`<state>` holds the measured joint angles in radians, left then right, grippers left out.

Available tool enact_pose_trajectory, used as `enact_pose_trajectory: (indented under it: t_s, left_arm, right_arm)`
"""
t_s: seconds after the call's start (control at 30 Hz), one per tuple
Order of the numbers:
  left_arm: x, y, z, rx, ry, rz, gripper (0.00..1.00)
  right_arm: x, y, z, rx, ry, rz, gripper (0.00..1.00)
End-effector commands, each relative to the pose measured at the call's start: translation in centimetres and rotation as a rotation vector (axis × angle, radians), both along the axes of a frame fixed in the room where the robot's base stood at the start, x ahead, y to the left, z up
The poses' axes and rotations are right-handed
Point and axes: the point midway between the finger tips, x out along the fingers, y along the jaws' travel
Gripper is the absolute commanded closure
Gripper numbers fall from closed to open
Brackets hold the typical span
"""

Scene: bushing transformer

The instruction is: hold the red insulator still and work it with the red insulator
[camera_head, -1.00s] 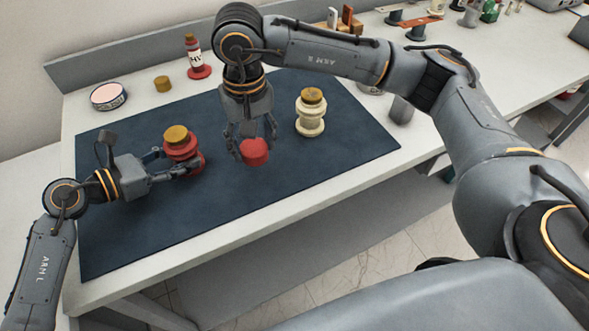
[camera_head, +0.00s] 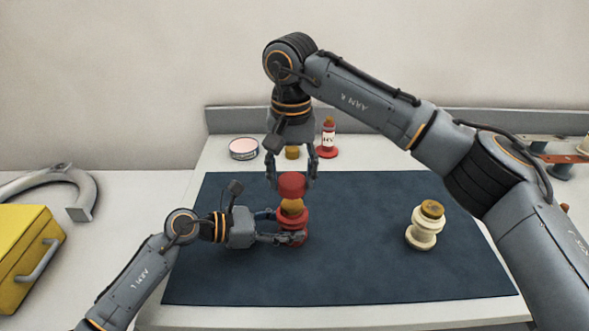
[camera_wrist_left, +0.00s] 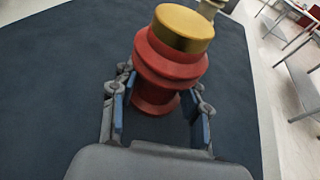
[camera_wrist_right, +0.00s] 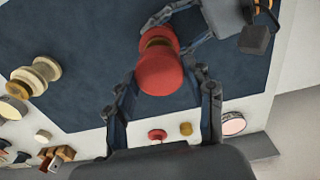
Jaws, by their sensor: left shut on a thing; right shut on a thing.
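A red insulator (camera_head: 293,222) with a gold top (camera_head: 291,206) stands upright on the dark mat. My left gripper (camera_head: 280,226) is shut on its body from the left; the left wrist view shows the ribbed red body (camera_wrist_left: 172,66) between the fingers. My right gripper (camera_head: 292,181), pointing down, is shut on a short red cylindrical piece (camera_head: 292,187). This piece is right above the gold top, roughly in line with it; I cannot tell whether they touch. The right wrist view shows the red piece (camera_wrist_right: 159,74) over the insulator, whose base is partly hidden.
A cream insulator (camera_head: 424,228) stands on the mat (camera_head: 360,265) at the right. Behind the mat are a round tin (camera_head: 244,149), a gold cap (camera_head: 292,153) and a red-based bottle (camera_head: 328,140). A yellow box (camera_head: 25,255) is at far left. The mat's front is clear.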

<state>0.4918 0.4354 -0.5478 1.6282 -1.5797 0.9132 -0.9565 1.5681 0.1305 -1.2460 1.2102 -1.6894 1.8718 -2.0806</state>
Motion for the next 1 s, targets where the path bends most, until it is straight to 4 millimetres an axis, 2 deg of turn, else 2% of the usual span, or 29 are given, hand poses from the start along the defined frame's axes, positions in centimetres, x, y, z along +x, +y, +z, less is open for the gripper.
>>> enact_pose_trajectory:
  t_s: [0.5,1.0]
  left_arm:
    - [0.1,0.1,0.0,0.001,0.000,0.002,0.72]
    - [0.1,0.1,0.0,0.001,0.000,0.002,0.72]
  right_arm:
    - [0.0,0.0,-3.8,0.000,0.000,-0.001,0.63]
    - [0.0,0.0,-4.8,0.000,0.000,-0.001,0.63]
